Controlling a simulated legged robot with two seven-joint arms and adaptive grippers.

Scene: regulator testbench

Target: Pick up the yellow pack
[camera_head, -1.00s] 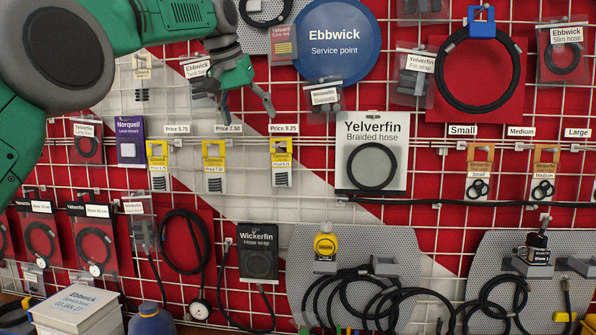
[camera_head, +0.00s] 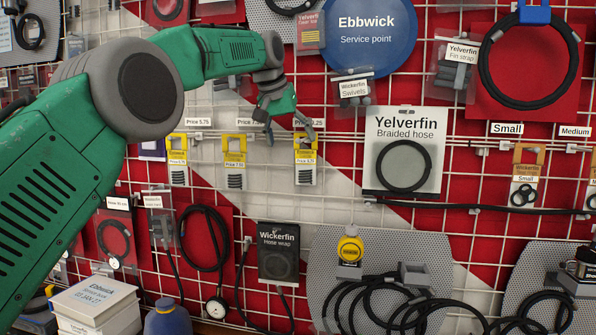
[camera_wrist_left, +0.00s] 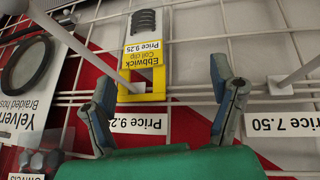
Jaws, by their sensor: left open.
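Three yellow packs hang in a row on the wall grid in the head view: a left one (camera_head: 177,160), a middle one (camera_head: 234,158) and a right one (camera_head: 305,158). My left gripper (camera_head: 290,139) is open, just above and in front of the right pack, with one finger over its upper part. In the left wrist view, the right pack, labelled Ebbwick Coil clip (camera_wrist_left: 143,75), appears upside down beyond and between the spread fingers of my left gripper (camera_wrist_left: 163,72). The fingers look apart from it. My right gripper is out of view.
Price tags (camera_wrist_left: 138,123) and hooks stick out around the packs. A Yelverfin braided hose card (camera_head: 402,120) hangs close on the right, with a swivels pack (camera_head: 353,91) above.

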